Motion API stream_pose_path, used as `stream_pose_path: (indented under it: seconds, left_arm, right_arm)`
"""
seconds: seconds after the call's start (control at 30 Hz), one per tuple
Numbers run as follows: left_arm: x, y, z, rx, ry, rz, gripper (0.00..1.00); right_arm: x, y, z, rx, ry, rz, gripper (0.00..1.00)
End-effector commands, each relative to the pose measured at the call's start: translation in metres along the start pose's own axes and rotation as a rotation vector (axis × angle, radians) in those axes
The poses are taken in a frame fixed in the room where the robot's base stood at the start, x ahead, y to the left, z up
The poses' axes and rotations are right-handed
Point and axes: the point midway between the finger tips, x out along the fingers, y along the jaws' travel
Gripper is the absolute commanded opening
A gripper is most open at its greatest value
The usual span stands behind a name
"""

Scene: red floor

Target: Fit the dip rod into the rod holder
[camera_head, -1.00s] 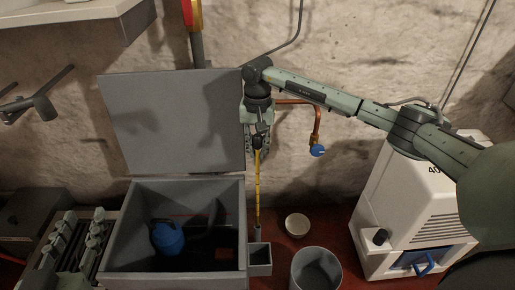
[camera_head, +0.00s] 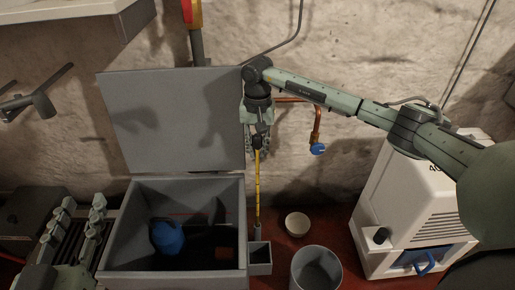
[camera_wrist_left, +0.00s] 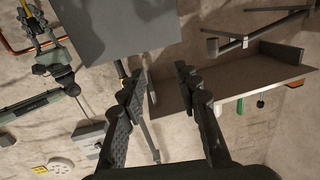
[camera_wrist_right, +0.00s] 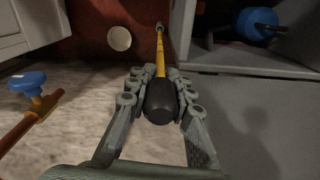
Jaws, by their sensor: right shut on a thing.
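The dip rod (camera_head: 257,185) is a thin yellow stick with a black handle (camera_wrist_right: 161,102). It hangs nearly upright beside the grey chest's right wall. My right gripper (camera_head: 258,142) is shut on the handle; the right wrist view shows the fingers on both sides of it. The rod's lower end meets a small grey tube (camera_head: 258,233), which looks like the rod holder, by the chest's right edge. I cannot tell whether the tip is inside it. My left gripper (camera_head: 83,208) is open and empty at the lower left, with its fingers apart in the left wrist view (camera_wrist_left: 160,75).
The open chest (camera_head: 110,257) has its lid (camera_head: 170,125) raised and holds a blue can (camera_head: 167,237). A grey box (camera_head: 259,260), a bowl (camera_head: 297,224) and a bucket (camera_head: 316,268) stand right of it. A white machine (camera_head: 400,220) stands farther right. A pipe with a blue valve (camera_head: 318,149) runs behind.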

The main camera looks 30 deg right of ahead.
Motion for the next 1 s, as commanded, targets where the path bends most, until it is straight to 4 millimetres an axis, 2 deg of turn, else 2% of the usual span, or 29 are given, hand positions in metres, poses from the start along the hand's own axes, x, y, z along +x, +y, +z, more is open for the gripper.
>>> stream_pose_path:
  seconds: [1.0]
  left_arm:
    - [-0.001, 0.010, -0.024, -0.018, 0.115, 0.019, 0.33]
  right_arm:
    - [0.007, 0.000, 0.000, 0.000, 0.000, 0.000, 0.00]
